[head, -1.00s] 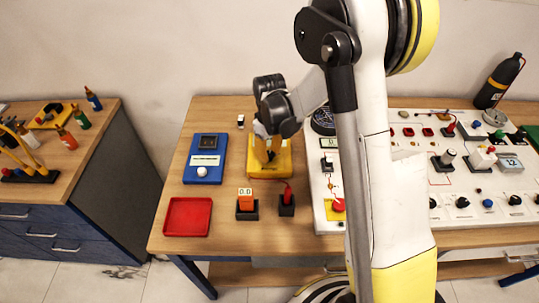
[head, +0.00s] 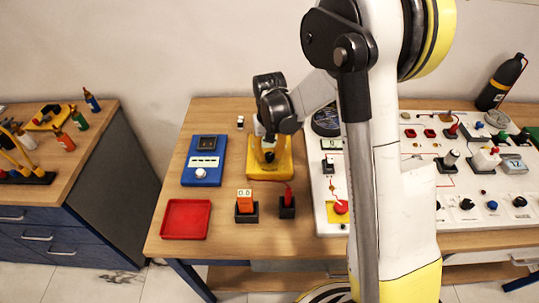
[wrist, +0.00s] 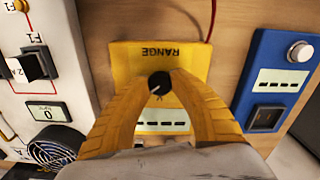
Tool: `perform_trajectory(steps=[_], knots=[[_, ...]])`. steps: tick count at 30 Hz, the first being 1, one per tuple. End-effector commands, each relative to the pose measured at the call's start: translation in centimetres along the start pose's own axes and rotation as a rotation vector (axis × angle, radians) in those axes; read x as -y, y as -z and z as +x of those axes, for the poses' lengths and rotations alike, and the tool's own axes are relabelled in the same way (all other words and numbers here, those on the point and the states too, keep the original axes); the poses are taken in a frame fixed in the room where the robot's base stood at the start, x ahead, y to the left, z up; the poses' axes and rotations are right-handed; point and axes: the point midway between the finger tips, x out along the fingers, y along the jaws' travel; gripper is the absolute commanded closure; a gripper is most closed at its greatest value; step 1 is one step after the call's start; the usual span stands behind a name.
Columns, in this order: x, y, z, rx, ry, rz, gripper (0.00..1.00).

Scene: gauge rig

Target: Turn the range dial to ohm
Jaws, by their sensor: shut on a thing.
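The yellow meter (head: 283,165) lies on the wooden table, and its face with the word RANGE shows in the wrist view (wrist: 190,62). The range dial (wrist: 159,83) is a small black knob with a pale pointer mark. My gripper (wrist: 160,82) is shut on the dial, one yellow finger on each side of it. In the head view my gripper (head: 268,150) comes down over the meter and partly hides it. A pale label strip with dark marks (wrist: 165,127) sits between my fingers; I cannot read it.
A blue meter (head: 205,160) stands to the left, with a red tray (head: 186,219) in front of it. An orange block reading 0.0 (head: 244,200) and a red probe (head: 287,200) stand in holders in front. A white panel (head: 420,217) is close on the right.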

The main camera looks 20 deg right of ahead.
Motion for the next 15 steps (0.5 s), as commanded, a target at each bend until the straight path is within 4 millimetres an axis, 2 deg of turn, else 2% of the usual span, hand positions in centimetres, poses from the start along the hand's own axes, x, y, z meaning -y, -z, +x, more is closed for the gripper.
perform_trajectory(steps=[12, 13, 15], knots=[[-0.01, -0.04, 0.03, 0.001, 0.0, 0.007, 1.0], [-0.01, -0.04, 0.03, 0.001, 0.0, 0.007, 0.68], [-0.01, -0.03, 0.03, 0.001, 0.0, 0.007, 0.48]])
